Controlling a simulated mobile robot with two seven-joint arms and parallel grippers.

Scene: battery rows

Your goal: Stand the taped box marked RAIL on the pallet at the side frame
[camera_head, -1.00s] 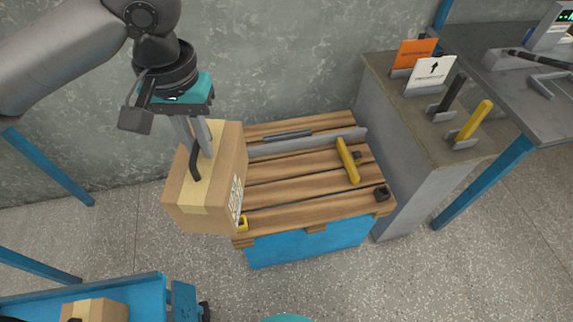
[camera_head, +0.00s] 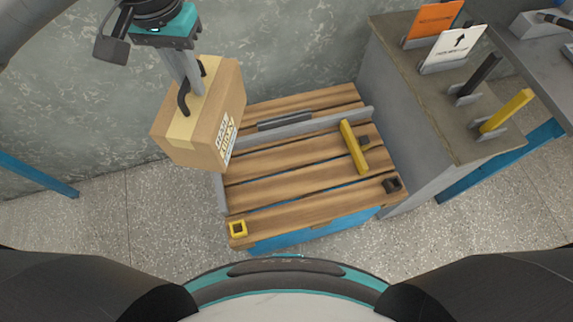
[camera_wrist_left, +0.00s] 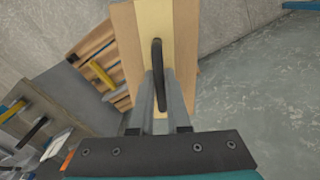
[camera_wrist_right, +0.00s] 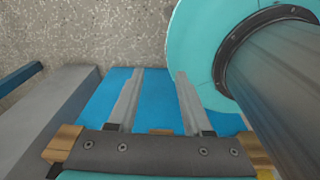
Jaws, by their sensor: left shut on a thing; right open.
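The taped cardboard box (camera_head: 192,132) has a tan tape strip, a black handle on top and a printed label too blurred to read. My left gripper (camera_head: 190,88) is shut on the handle and holds the box upright, apparently above the pallet's left side. The left wrist view shows the fingers (camera_wrist_left: 160,85) at the handle of the box (camera_wrist_left: 183,45). The wooden pallet (camera_head: 290,165) has a long grey rail (camera_head: 315,127) across its back and a grey strip at its left edge, partly hidden by the box. My right gripper (camera_wrist_right: 153,75) is open and empty, over the pallet's blue front.
A yellow bar (camera_head: 353,148) lies on the pallet's right part. A yellow socket (camera_head: 238,229) and a black socket (camera_head: 392,185) mark its front corners. A grey counter (camera_head: 425,95) with an orange card (camera_head: 433,22) and a white arrow card (camera_head: 456,46) stands right.

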